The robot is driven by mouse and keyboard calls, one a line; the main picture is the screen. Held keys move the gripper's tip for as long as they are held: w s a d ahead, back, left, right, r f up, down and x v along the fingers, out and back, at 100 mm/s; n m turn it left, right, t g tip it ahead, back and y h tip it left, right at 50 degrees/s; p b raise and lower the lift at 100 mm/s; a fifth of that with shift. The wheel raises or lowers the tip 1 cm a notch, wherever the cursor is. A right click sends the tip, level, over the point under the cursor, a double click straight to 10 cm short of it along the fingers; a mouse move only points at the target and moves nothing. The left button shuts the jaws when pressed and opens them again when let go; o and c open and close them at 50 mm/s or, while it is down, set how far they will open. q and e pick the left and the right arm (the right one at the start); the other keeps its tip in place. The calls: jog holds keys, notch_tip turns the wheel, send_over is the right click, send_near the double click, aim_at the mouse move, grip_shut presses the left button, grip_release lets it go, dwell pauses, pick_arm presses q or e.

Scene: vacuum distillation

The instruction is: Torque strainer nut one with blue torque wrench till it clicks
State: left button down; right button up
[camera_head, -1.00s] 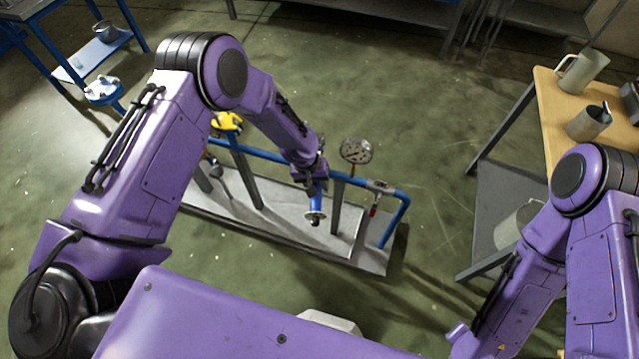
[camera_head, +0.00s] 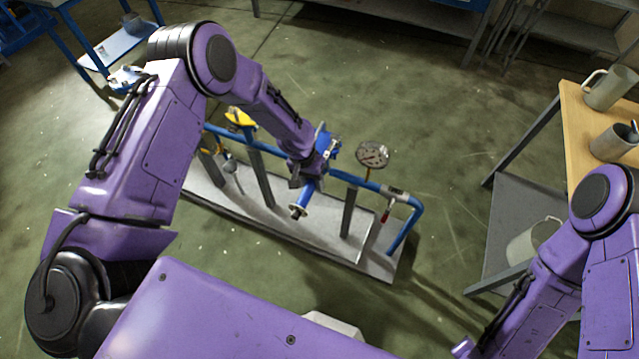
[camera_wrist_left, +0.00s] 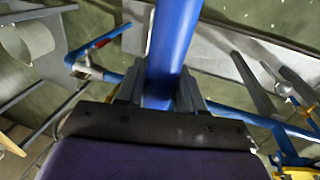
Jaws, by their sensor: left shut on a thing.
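The blue torque wrench (camera_head: 307,192) is held in my left gripper (camera_head: 307,178) over the pipe stand. Strainer nut one cannot be made out; the gripper and wrist cover that part of the pipe. My right gripper is out of view.
The blue pipe (camera_head: 345,178) runs above a grey base (camera_head: 265,222). A dial gauge (camera_head: 373,155), a red-handled valve (camera_head: 387,214) and a yellow part (camera_head: 240,118) are on it. A wooden-topped table (camera_head: 577,125) with metal mugs stands right.

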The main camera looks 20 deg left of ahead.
pick_arm(q)
jog(key=shift+a, duration=0.35)
jog(key=shift+w+a+m+b, duration=0.15)
jog(key=shift+a+m+b, duration=0.15)
jog(key=shift+a+m, duration=0.4)
jog(key=shift+w+a+m+b, duration=0.15)
jog(key=shift+a+m+b, duration=0.25)
jog(key=shift+a, duration=0.45)
jog(key=a+m, duration=0.1)
jog(key=w+a+m+g+b, duration=0.1)
jog(key=a, duration=0.1)
